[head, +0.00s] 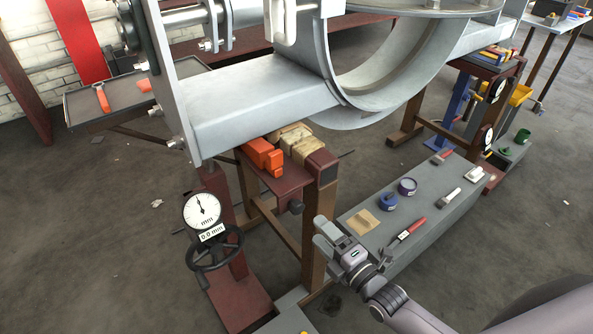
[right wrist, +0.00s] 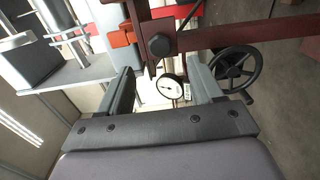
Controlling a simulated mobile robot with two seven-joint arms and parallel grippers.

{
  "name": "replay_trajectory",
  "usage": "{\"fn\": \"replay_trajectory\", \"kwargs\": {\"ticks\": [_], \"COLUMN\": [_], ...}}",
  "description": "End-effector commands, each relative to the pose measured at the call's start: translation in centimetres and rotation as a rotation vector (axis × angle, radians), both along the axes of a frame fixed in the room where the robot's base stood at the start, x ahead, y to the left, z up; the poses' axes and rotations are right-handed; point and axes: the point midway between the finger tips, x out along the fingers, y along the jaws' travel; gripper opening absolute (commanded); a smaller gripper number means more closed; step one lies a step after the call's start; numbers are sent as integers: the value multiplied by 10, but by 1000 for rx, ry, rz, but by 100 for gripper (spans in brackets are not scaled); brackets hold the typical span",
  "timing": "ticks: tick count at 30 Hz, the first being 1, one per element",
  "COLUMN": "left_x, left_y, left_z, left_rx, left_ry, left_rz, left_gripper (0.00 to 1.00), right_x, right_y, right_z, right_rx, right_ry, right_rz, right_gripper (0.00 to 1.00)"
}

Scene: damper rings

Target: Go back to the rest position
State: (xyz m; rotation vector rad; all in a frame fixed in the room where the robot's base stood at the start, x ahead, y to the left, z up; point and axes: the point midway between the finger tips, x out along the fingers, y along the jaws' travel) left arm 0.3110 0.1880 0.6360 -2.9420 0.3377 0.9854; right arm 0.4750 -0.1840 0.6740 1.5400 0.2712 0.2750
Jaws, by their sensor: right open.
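My right gripper (head: 326,236) is in the lower middle of the head view, beside the left end of the long grey bench. In the right wrist view its two fingers (right wrist: 162,85) stand wide apart with nothing between them. A dark red stand post, a dial gauge (right wrist: 171,88) and a black handwheel (right wrist: 236,70) show beyond the fingers. In the head view the same kind of gauge (head: 202,211) and handwheel (head: 213,248) stand left of the gripper. My left gripper is not in the head view.
The bench (head: 440,210) holds a blue tape roll (head: 388,201), a red-handled tool (head: 408,232), a tan sheet (head: 362,222) and brushes. A large grey ring assembly (head: 260,95) hangs above.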

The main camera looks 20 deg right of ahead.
Motion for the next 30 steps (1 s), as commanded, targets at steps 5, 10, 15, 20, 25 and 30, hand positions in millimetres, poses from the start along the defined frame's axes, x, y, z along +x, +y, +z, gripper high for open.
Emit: {"fn": "replay_trajectory", "kwargs": {"ticks": [5,10,15,20,25,30], "left_x": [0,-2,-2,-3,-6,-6], "left_y": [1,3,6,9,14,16], "left_z": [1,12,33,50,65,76], "left_rx": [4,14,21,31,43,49], "left_ry": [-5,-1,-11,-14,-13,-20], "left_rz": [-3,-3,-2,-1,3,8], "left_gripper": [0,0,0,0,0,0], "right_x": [0,-20,-55,-90,-128,-158], "right_y": [0,6,9,7,-2,-12], "right_z": [0,6,12,19,29,37], "right_rx": [0,163,448,726,1008,1221], "right_ry": [0,135,367,574,754,861], "right_rz": [0,-12,-76,-186,-354,-515], "right_gripper": [65,65,65,65,65,65]}}
